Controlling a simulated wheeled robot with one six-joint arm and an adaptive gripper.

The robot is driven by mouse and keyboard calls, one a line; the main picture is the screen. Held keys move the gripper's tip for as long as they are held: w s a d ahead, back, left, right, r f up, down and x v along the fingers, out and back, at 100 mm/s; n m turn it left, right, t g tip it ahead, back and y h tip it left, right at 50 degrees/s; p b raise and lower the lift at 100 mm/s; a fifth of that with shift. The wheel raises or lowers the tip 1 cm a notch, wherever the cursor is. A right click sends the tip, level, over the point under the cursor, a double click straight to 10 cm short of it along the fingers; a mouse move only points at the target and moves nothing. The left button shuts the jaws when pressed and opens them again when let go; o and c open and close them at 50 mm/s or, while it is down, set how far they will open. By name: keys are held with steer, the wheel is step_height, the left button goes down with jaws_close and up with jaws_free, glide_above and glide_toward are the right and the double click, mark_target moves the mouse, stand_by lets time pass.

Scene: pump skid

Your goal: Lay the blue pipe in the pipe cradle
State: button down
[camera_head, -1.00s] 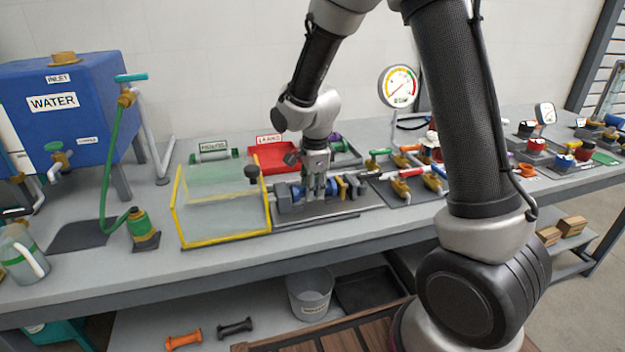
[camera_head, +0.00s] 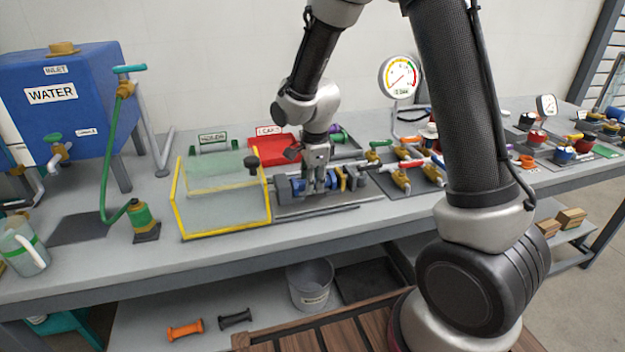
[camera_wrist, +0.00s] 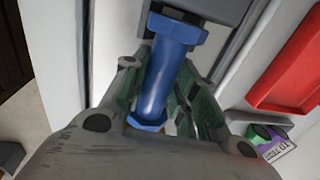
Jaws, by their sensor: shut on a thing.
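The blue pipe (camera_wrist: 160,85), a short tube with a wider flange at its upper end, lies between my gripper's fingers (camera_wrist: 157,100) in the wrist view. My gripper is shut on it. The pipe's upper flange is close to a dark block; whether they touch is unclear. In the head view my gripper (camera_head: 317,182) points down at the pump assembly (camera_head: 284,189), just right of the yellow-framed guard; the fingers largely hide the pipe there. A green stand with a label (camera_head: 213,138) behind the guard may be the pipe cradle, but its label is too small to read surely.
The clear guard with yellow edges (camera_head: 182,236) stands left of my gripper, with a black knob on top. A red tray (camera_head: 272,150) is behind. Valves on pipes (camera_head: 402,180) stand to the right. The bench front (camera_head: 330,232) is clear.

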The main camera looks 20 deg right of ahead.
steer(key=c, duration=1.1)
jaws_free()
steer(key=shift+o, duration=0.2)
step_height(320, 180, up, 12)
steer(key=s, duration=0.2)
steer(key=s+d+r+n+t, duration=0.1)
steer(key=s+d+r+n, duration=0.2)
steer(key=s+d+n, duration=0.2)
steer(key=s+d+r+n, duration=0.3)
steer(key=s+d+n, duration=0.2)
steer(key=s, duration=0.6)
steer(key=s+d+r+n+t, duration=0.1)
steer(key=s+d+r+n, duration=0.2)
steer(key=s+d+n, duration=0.2)
steer(key=s+n, duration=0.3)
steer(key=shift+s+r+t, duration=0.2)
steer(key=shift+r+t, duration=0.1)
steer(key=shift+r, duration=0.1)
